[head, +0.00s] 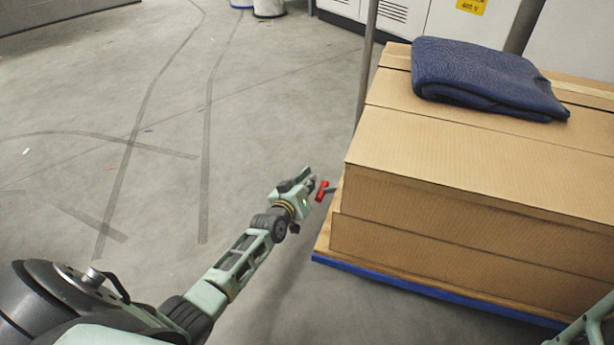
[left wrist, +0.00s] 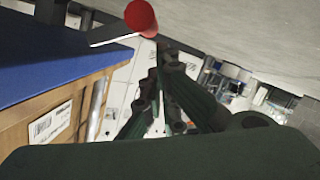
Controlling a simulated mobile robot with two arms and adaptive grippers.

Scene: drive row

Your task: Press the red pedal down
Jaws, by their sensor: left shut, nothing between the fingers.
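The red pedal (head: 322,190) sticks out on a short grey arm from the left side of the pallet with the boxes. My left gripper (head: 309,179) is shut and empty, just left of the pedal in the head view. In the left wrist view its fingers (left wrist: 160,88) are together, below the pedal in the picture. I cannot tell whether they touch it. My right gripper is not in view.
Large cardboard boxes (head: 470,170) stand on a wooden pallet with a blue edge (head: 430,289). A folded dark blue blanket (head: 482,75) lies on top. A grey post (head: 367,60) rises behind. The concrete floor (head: 230,130) to the left is mostly clear.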

